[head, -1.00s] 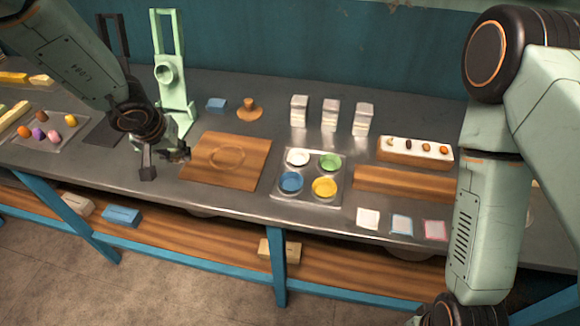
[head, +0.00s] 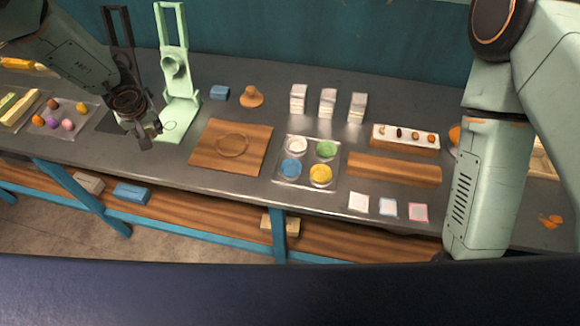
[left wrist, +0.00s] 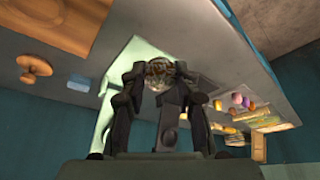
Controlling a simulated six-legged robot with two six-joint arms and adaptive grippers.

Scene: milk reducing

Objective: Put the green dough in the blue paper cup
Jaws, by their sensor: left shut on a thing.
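The blue paper cup (head: 291,171) sits at the front left of a clear tray (head: 280,156), with white (head: 297,145), green (head: 326,149) and yellow (head: 321,174) cups beside it. My left gripper (head: 150,136) is above the counter, left of the wooden board and well apart from the cups. In the left wrist view it is closed around a small round thing, apparently the green dough (left wrist: 158,68); its colour is hard to tell in shadow and the fingers partly hide it. My right arm shows at the right, but its gripper is out of view.
A wooden board (head: 259,161) lies between my left gripper and the cup tray. A light green press (head: 182,108) and a dark one stand behind. A tray (head: 76,136) of coloured dough balls is at the left. White stacks (head: 328,103) stand behind the cups.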

